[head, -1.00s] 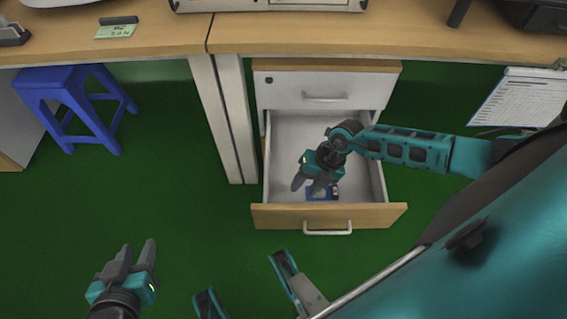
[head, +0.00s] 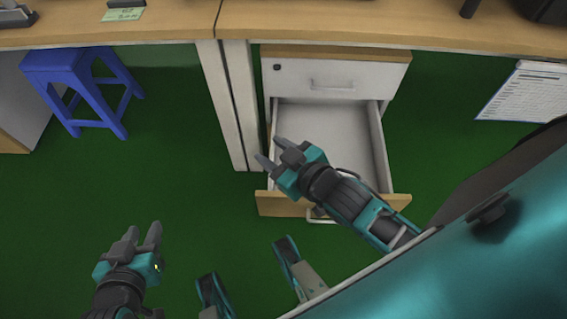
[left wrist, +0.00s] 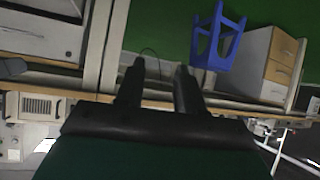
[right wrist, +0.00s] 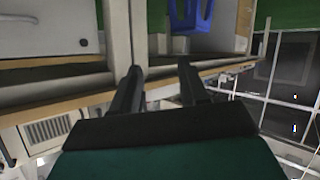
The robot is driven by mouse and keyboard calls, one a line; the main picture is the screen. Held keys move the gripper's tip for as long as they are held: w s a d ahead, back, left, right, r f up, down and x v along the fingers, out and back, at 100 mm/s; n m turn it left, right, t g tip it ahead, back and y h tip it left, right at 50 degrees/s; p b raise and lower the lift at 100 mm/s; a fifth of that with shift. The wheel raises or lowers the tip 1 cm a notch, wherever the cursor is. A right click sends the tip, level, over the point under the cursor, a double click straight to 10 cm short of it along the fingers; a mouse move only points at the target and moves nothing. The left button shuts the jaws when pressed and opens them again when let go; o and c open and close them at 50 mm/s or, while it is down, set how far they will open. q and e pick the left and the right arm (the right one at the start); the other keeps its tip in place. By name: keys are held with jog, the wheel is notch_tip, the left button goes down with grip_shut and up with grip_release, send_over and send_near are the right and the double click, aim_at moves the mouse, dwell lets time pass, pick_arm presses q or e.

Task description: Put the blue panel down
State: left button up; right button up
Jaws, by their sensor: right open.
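No blue panel is visible now. The front part of the open drawer (head: 330,125), where a small blue item lay a second ago, is hidden behind my right arm. The visible back part of the drawer floor is bare. My right gripper (head: 271,152) is over the drawer's left front side, its fingers apart and empty, pointing up-left. Its spread fingers also show in the right wrist view (right wrist: 160,75). My left gripper (head: 143,232) is over the green floor at the lower left, its fingers apart and empty; they show in the left wrist view (left wrist: 160,75).
The drawer belongs to a white cabinet (head: 335,80) under the wooden desk (head: 380,35). White desk legs (head: 235,110) stand left of it. A blue stool (head: 80,70) stands at the left. A paper sheet (head: 530,92) hangs at the right. The green floor (head: 185,180) left of the drawer is clear.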

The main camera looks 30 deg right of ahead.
jog(key=s+f+m+g, duration=0.2)
jog(key=s+f, duration=0.1)
jog(key=shift+s+d, duration=0.15)
jog(key=shift+s, duration=0.1)
